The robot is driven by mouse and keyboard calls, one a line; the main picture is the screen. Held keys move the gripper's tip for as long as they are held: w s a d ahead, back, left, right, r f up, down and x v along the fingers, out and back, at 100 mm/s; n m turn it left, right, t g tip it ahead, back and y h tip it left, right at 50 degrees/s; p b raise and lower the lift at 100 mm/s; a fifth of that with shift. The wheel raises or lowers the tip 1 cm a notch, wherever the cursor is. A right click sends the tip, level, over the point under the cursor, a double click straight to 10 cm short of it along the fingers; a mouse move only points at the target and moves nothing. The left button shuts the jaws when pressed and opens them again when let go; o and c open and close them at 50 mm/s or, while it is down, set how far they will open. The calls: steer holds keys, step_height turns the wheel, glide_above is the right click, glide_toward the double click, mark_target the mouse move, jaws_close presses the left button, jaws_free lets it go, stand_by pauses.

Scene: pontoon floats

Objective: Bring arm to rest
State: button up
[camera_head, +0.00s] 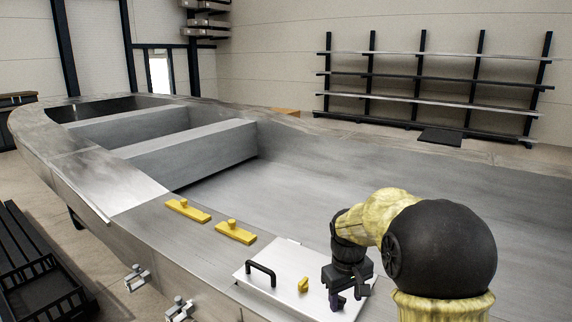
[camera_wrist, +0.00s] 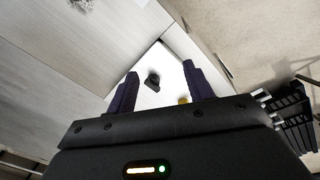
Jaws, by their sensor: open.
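My arm (camera_head: 385,215) reaches from the lower right of the head view, its yellow and black links bent down. My gripper (camera_head: 347,298) points down over the right end of a white panel (camera_head: 262,291). In the wrist view my gripper (camera_wrist: 160,76) has its two dark fingers apart with nothing held between them. The white panel carries a black handle (camera_head: 261,273) and a small yellow knob (camera_head: 303,286). Both also show in the wrist view, the handle (camera_wrist: 152,82) between the fingers in the picture and the knob (camera_wrist: 183,100) beside the right finger. The exact height above the panel is unclear.
A grey metal boat hull (camera_head: 190,232) fills the middle. Two yellow blocks with knobs (camera_head: 187,210) (camera_head: 235,232) lie on its near rim. Metal clamps (camera_head: 137,278) are along its side. A black rack (camera_head: 38,270) stands at left, and shelving (camera_head: 420,85) at the back wall.

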steer(key=s+f+m+t, duration=0.1)
steer(key=s+f+m, duration=0.1)
steer(key=s, duration=0.7)
steer(key=s+d+f+m+b, duration=0.1)
steer(key=s+f, duration=0.3)
steer(key=s, duration=0.5)
steer(key=shift+s+m+t+y+b, duration=0.15)
steer(key=shift+m+t+y+b, duration=0.2)
steer(key=shift+m, duration=0.45)
